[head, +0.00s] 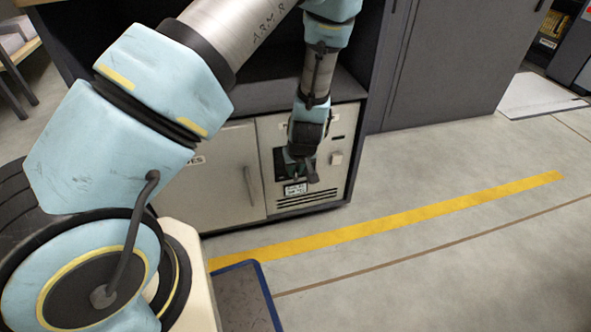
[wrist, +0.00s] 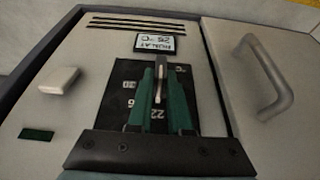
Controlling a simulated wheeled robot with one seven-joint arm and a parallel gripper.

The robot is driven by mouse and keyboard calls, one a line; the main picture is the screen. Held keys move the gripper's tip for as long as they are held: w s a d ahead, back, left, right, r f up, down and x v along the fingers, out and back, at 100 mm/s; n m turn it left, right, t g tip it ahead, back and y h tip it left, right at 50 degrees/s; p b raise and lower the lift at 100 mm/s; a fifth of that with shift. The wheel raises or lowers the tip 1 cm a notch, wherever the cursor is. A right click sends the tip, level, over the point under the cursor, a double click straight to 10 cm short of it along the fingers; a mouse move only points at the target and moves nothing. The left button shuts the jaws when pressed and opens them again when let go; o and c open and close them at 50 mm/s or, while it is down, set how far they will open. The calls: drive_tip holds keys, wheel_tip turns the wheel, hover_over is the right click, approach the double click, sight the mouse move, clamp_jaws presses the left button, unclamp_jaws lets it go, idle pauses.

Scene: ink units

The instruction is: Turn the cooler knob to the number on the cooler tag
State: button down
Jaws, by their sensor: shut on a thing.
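The cooler (head: 320,160) is a pale panel with a dark dial plate, low in the cabinet. My gripper (head: 300,172) reaches down to the dial. In the wrist view my gripper (wrist: 160,72) has its two green fingers shut on the narrow cooler knob (wrist: 158,88), which has a pale pointer line. The dial plate (wrist: 118,82) carries white numbers, partly hidden by the fingers; a 22 shows near the pointer's lower end. The cooler tag (wrist: 155,43), also in the head view (head: 296,188), is a small label, upside down in the wrist view; its number looks like 25 °C, not sharply legible.
A pale square button (wrist: 58,80) sits beside the dial, and vent slots (wrist: 135,23) lie beyond the tag. A door with a handle (head: 250,187) adjoins the panel. Grey floor with a yellow stripe (head: 400,217) is open in front.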

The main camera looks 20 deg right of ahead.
drive_tip(key=shift+r+p, duration=0.15)
drive_tip(key=shift+p, duration=0.3)
drive_tip(key=y+p, duration=0.1)
drive_tip(key=p, duration=0.2)
drive_tip(key=shift+s+d+r, duration=0.1)
drive_tip(key=shift+d+r, duration=0.05)
drive_tip(key=shift+d, duration=0.05)
drive_tip(key=y, duration=0.2)
drive_tip(key=d+f+m+t+y, duration=0.1)
drive_tip(key=y, duration=0.1)
drive_tip(key=y+b, duration=0.1)
drive_tip(key=y, duration=0.2)
drive_tip(key=shift+d+f+m+t, duration=0.25)
drive_tip(key=shift+m+t, duration=0.05)
drive_tip(key=shift+m, duration=0.1)
drive_tip(key=c, duration=0.8)
unclamp_jaws()
drive_tip(key=shift+c, duration=0.2)
drive_tip(key=shift+r, duration=0.1)
